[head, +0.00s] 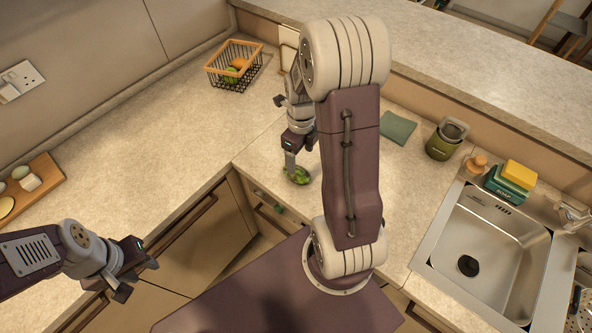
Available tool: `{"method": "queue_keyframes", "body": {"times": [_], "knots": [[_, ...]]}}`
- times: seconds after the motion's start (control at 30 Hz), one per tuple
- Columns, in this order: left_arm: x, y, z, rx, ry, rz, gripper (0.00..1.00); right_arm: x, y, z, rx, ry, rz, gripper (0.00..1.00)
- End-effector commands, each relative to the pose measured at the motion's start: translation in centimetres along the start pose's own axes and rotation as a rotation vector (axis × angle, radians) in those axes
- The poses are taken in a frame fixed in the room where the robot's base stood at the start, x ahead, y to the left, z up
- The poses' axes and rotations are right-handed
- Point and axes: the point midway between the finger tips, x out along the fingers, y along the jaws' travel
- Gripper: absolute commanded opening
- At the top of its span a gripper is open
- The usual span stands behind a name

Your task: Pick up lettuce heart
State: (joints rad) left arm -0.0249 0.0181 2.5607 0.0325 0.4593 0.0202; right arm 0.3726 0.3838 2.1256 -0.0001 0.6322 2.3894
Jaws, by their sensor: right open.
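The lettuce heart (297,176) is a small green leafy bundle lying on the counter near its inner front edge, left of my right arm's upright link. My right gripper (292,168) points down at it, with a finger close to its left side. The gripper is open; the far finger is mostly hidden and I cannot tell whether it touches the lettuce. My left gripper (142,277) is at lower left in front of the cabinets, with its fingers apart and nothing between them.
A wire basket (234,66) with fruit stands at the back. A wooden board (30,186) with food lies at left. A green canister (445,140), yellow sponge (519,174) and sink (488,250) are at right. A green cloth (397,127) lies behind my arm. The left counter is largely clear.

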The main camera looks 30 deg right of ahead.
Motion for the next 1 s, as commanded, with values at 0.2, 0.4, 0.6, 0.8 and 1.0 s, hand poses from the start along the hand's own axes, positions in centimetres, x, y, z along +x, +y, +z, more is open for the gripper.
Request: {"method": "queue_keyframes", "body": {"times": [0.2,0.4,0.6,0.8,1.0], "knots": [[-0.1,0.0,0.0,0.000,0.000,0.000,0.36,3.1,0.1,0.0,-0.002,0.003,0.003,0.76],[-0.2,0.0,-0.1,0.000,0.000,0.000,0.36,4.1,0.1,0.0,-0.002,0.002,0.002,0.76],[-0.8,0.0,-0.1,0.000,0.000,0.000,0.36,7.5,0.6,0.0,-0.002,0.004,0.004,0.76],[-0.8,0.0,-0.1,0.000,0.000,0.000,0.36,9.2,0.5,0.1,-0.002,0.000,0.000,0.76],[-0.8,0.0,-0.1,0.000,0.000,0.000,0.36,9.1,0.5,0.1,-0.002,0.000,0.000,0.62]]}}
